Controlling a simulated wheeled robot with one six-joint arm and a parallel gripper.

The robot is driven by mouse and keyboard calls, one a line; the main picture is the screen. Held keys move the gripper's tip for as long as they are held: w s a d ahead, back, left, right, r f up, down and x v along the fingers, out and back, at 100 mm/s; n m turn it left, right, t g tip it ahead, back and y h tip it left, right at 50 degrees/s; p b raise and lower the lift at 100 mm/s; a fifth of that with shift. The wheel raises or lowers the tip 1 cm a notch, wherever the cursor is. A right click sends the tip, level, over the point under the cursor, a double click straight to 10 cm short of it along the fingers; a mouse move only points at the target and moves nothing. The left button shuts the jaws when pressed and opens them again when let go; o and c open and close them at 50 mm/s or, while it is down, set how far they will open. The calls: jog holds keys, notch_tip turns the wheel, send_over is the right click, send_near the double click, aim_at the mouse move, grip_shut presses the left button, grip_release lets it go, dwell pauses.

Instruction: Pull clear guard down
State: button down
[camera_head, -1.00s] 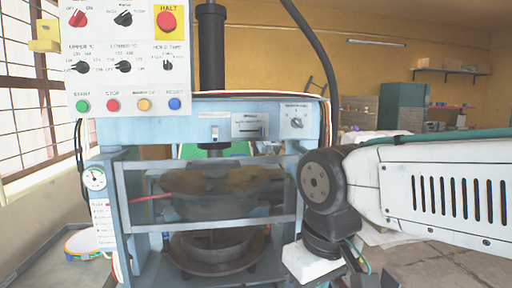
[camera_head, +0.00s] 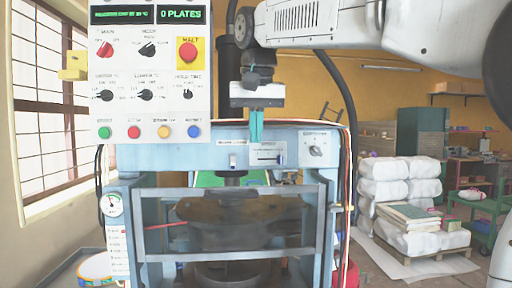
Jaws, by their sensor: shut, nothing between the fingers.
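The clear guard (camera_head: 230,254) is a see-through panel in a grey metal frame on the front of the blue press (camera_head: 130,165). Its top bar runs just below the press head, and its lower bar crosses in front of the platens. The dark round upper platen (camera_head: 235,220) shows through it. My gripper (camera_head: 256,138) has teal fingers pointing down, held together and empty. In the picture it overlaps the press head, above the guard's top bar and right of centre. Its distance from the press face is hard to tell.
A control panel (camera_head: 150,70) with knobs, coloured buttons and a red HALT button stands left of my gripper. A gauge (camera_head: 111,205) sits on the left post. White sacks (camera_head: 400,182) and a pallet (camera_head: 430,255) stand to the right.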

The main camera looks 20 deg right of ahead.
send_over(255, 256)
jog(key=s+a, duration=0.2)
jog(key=s, duration=0.2)
notch_tip(255, 256, down, 11)
jog(key=shift+w+d+f, duration=0.1)
jog(key=shift+d+f, duration=0.05)
jog(key=shift+f, duration=0.3)
notch_tip(255, 256, down, 19)
jog(key=shift+f, duration=0.4)
jog(key=shift+s+f, duration=0.1)
jog(key=shift+s, duration=0.1)
jog(key=shift+w+r, duration=0.1)
jog(key=shift+r, duration=0.4)
jog(key=w+v, duration=0.1)
jog(key=v, duration=1.2)
jog(key=shift+r, duration=0.5)
